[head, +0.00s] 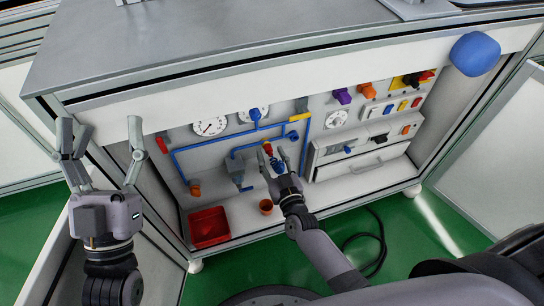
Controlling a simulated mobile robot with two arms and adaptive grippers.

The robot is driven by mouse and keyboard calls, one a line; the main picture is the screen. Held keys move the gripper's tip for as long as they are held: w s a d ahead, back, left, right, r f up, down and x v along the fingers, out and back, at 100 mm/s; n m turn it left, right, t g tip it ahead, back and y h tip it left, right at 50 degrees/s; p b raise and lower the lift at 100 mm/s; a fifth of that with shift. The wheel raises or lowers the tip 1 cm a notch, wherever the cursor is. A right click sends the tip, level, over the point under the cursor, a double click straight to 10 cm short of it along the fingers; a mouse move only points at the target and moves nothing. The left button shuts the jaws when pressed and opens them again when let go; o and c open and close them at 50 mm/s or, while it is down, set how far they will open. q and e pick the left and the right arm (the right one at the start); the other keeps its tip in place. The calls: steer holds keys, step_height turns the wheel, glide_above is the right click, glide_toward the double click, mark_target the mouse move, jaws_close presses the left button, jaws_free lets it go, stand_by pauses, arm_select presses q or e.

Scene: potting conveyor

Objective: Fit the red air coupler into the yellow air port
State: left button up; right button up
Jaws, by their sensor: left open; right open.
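A small red piece (268,149), which looks like the red air coupler, is on the panel just beyond the fingertips of my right gripper (273,157). That gripper is open, with its fingers pointing at the panel around a blue part (277,165). I cannot tell whether it touches either part. A yellow fitting (299,117) sits on the blue pipework just above and right; I cannot tell whether it is the yellow air port. My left gripper (103,135) is open and empty, fingers up, in front of the cabinet's left corner.
Gauges (209,126) and blue pipes (200,147) cover the panel. A drawer unit (362,164) is at right. A blue rounded object (475,54) is at the top edge.

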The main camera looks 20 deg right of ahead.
arm_select(q)
steer(key=shift+w+f, duration=0.2)
steer(key=shift+f, duration=0.25)
arm_select(e)
steer(key=s, duration=0.8)
steer(key=shift+d, duration=0.15)
arm_select(q)
steer(key=shift+r, duration=0.15)
arm_select(e)
steer(key=shift+r, duration=0.1)
